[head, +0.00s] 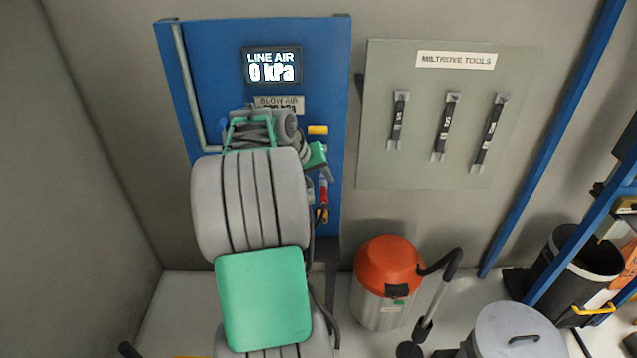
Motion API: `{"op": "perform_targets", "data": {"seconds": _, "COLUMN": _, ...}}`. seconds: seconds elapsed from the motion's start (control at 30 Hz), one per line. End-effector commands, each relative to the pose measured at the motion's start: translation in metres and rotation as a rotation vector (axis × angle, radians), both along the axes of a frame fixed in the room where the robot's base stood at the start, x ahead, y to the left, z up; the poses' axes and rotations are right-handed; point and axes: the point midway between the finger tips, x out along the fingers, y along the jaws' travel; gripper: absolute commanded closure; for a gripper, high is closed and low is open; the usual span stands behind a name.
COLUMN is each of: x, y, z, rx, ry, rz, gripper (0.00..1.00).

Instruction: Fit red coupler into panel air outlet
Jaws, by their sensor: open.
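The blue panel (335,80) stands against the back wall, with a display (271,66) reading LINE AIR 0 kPa. The red coupler (323,190) is small and upright at the panel's lower right, just above a yellow part (322,215). A dark hose shows beside it. My gripper (317,162) is open, at the end of my grey and green arm, close above the coupler. I cannot tell whether it touches the coupler. The air outlet is not clearly visible; my arm covers the panel's middle, below the partly hidden BLOW AIR label (278,103).
A yellow piece (317,130) sits higher on the panel. A grey tool board (440,115) with several black tools hangs to the right. An orange-topped vacuum (388,265) stands on the floor right of the panel. Bins and a blue frame (560,130) are further right.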

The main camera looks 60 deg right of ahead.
Motion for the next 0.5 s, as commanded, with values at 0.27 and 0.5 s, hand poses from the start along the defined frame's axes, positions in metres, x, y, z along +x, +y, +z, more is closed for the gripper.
{"op": "perform_targets", "data": {"seconds": 0.27, "x": 0.022, "y": 0.066, "z": 0.008, "rx": 0.0, "ry": -0.002, "rz": 0.007, "gripper": 0.55}}
{"op": "perform_targets", "data": {"seconds": 0.5, "x": 0.037, "y": 0.113, "z": 0.009, "rx": 0.003, "ry": 0.001, "rz": 0.004, "gripper": 0.55}}
